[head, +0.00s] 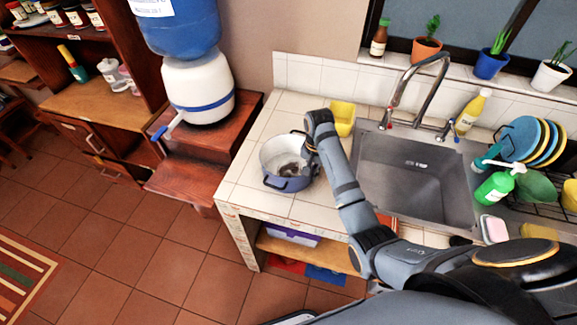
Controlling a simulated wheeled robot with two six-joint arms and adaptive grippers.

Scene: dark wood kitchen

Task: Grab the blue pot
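The blue pot (287,184), a cooking pot with a pale inside and side handles, stands on the white tiled counter left of the sink. Something dark and small shows inside it; I cannot tell what it is. My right gripper (308,157) is at the pot's right side, by the rim. The wrist and forearm hide most of the gripper, so its fingers and any contact with the pot are unclear. My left gripper is not in view.
A yellow container (343,117) stands behind the wrist. The sink (415,180) and its faucet (428,75) are to the right, with a dish rack beyond. A water dispenser (198,90) stands to the left. The counter's front left (245,190) is clear.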

